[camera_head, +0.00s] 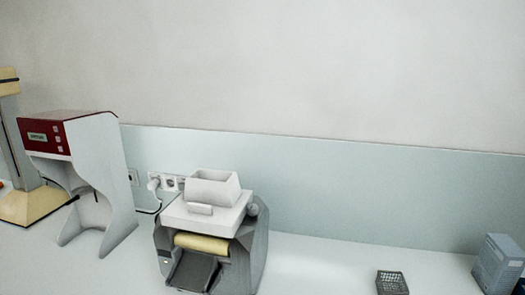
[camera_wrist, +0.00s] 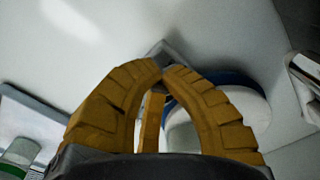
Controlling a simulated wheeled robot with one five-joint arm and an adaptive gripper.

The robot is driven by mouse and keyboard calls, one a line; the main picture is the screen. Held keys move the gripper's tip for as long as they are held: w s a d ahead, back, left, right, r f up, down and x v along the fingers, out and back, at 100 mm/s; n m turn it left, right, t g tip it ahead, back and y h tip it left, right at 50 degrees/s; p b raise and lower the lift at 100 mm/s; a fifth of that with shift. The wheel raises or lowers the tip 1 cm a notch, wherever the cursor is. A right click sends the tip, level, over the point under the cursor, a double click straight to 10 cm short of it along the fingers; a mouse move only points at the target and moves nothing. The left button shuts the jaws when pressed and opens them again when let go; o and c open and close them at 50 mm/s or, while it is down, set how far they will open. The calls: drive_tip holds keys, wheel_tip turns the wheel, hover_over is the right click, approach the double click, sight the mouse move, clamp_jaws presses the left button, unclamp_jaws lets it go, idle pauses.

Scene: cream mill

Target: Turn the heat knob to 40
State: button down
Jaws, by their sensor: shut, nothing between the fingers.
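The mill (camera_head: 208,215) stands on the bench in the head view, with a white top and hopper, a cream roller and a dark sloping chute. A small round grey knob (camera_head: 252,209) shows on its right side. I cannot tell whether this is the heat knob, and no scale or number is readable. My gripper (camera_wrist: 164,68) shows only in the wrist view. Its yellow ribbed fingers are shut, with the tips together and nothing held. A round white thing with a blue band (camera_wrist: 236,98) lies behind the right finger, partly hidden. No knob is identifiable there.
A red and white stand-like machine (camera_head: 92,170) is left of the mill. A dark small basket (camera_head: 391,283) and a blue-grey box (camera_head: 497,262) stand at the right. Bench between mill and basket is clear. A pale tray-like thing (camera_wrist: 30,120) is at left in the wrist view.

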drive_tip(key=shift+s+a+f, duration=0.3)
drive_tip(key=shift+a, duration=0.05)
idle(0.3)
drive_tip(key=shift+w+a+b, duration=0.15)
drive_tip(key=shift+a+b, duration=0.15)
drive_tip(key=shift+b, duration=0.1)
drive_tip(key=shift+w+d+r+p, duration=0.1)
drive_tip(key=shift+r+p, duration=2.1)
drive_tip(key=shift+r, duration=1.05)
drive_tip(key=shift+w+d+b, duration=0.1)
drive_tip(key=shift+d+b, duration=0.1)
drive_tip(key=shift+b, duration=0.5)
drive_tip(key=shift+b, duration=0.45)
drive_tip(key=shift+w+d+r+b, duration=0.1)
drive_tip(key=shift+w+r+b, duration=0.2)
drive_tip(key=shift+b, duration=0.4)
wheel_tip(320, 180, down, 4)
drive_tip(key=b, duration=0.4)
drive_tip(key=shift+s+f, duration=0.1)
drive_tip(key=shift+f+b, duration=0.55)
drive_tip(key=shift+f, duration=0.7)
